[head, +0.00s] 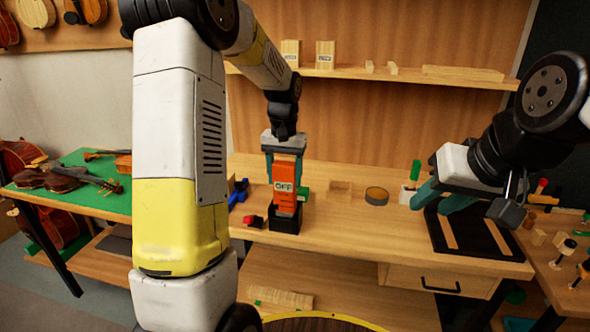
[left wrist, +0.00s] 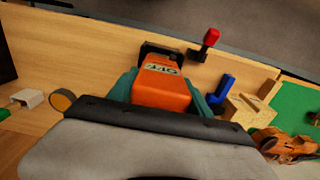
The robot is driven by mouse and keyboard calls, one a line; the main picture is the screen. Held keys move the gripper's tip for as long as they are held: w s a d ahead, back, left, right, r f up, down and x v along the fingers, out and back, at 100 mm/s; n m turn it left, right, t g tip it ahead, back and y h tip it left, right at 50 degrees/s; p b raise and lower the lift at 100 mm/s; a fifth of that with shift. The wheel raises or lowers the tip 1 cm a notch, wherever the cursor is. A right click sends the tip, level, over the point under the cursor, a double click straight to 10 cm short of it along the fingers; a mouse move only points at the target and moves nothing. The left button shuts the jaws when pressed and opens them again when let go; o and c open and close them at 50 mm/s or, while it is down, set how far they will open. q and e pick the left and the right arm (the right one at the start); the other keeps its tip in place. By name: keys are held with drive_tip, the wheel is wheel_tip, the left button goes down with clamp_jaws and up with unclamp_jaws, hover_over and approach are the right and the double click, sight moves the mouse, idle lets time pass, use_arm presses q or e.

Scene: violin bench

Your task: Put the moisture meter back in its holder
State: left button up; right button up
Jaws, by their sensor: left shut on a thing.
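The moisture meter (head: 285,180) is orange with a display reading OFF. It is upright, and its lower end is at or in the mouth of a black holder (head: 285,220) on the bench; I cannot tell how deep it sits. My left gripper (head: 283,157) is shut on the meter's upper part from above. In the left wrist view the meter (left wrist: 162,90) lies between the teal fingers, with the dark holder (left wrist: 160,52) partly hidden behind it. My right gripper (head: 440,198) hangs over the right of the bench, its teal fingers apart with nothing seen between them.
A red-topped item (head: 253,221) and a blue clamp (head: 238,193) are left of the holder. A round tin (head: 376,195) and a white holder with a green-handled tool (head: 410,188) stand to the right. Bench front is clear.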

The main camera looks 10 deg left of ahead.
use_arm(q)
drive_tip(key=shift+f, duration=1.35)
drive_tip(key=o, duration=1.7)
